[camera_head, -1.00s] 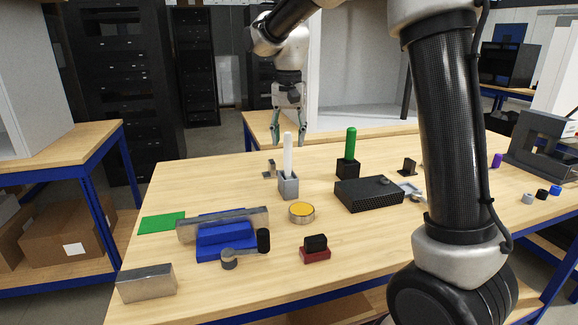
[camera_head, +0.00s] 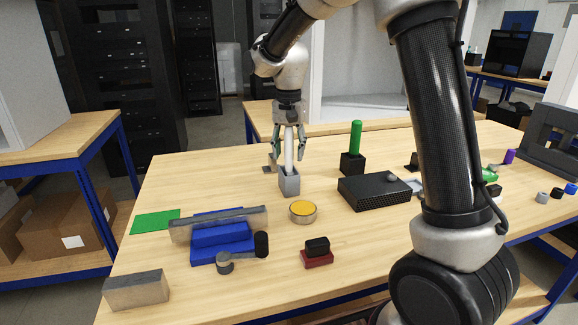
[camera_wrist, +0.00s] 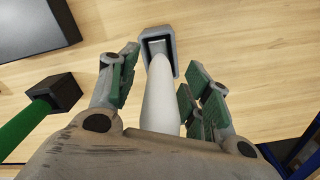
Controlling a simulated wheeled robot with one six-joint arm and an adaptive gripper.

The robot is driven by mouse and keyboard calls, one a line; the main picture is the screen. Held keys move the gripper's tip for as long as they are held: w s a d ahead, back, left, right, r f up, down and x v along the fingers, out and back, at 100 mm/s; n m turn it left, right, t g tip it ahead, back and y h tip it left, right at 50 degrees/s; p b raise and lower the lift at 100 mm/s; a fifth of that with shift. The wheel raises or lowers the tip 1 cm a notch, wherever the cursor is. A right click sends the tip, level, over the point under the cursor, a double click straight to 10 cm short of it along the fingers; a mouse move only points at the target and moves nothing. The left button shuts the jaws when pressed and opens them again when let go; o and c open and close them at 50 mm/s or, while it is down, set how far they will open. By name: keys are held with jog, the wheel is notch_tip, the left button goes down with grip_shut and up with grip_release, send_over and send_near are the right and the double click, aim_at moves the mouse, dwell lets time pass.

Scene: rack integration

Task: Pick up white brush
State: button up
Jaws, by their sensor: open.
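The white brush (camera_head: 289,150) stands upright in a grey square holder (camera_head: 289,183) on the wooden table. My gripper (camera_head: 289,150) is open above the holder, pointing down, with its fingers on either side of the brush's upper part. In the wrist view the white brush (camera_wrist: 161,95) runs between the open fingers of my gripper (camera_wrist: 160,80), and the grey holder (camera_wrist: 158,45) lies beyond the fingertips. There is a visible gap on the left side of the brush; the right fingers look closer. The brush's top end is hidden by the gripper.
A green brush (camera_head: 356,138) in a black holder (camera_head: 352,164) stands to the right. A black perforated box (camera_head: 370,193), a yellow-topped round tin (camera_head: 303,211) and a blue block (camera_head: 222,240) lie nearer. Clear tabletop lies left of the holder.

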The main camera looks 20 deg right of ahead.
jog(key=shift+f, duration=0.1)
jog(key=shift+c, duration=0.5)
grip_shut()
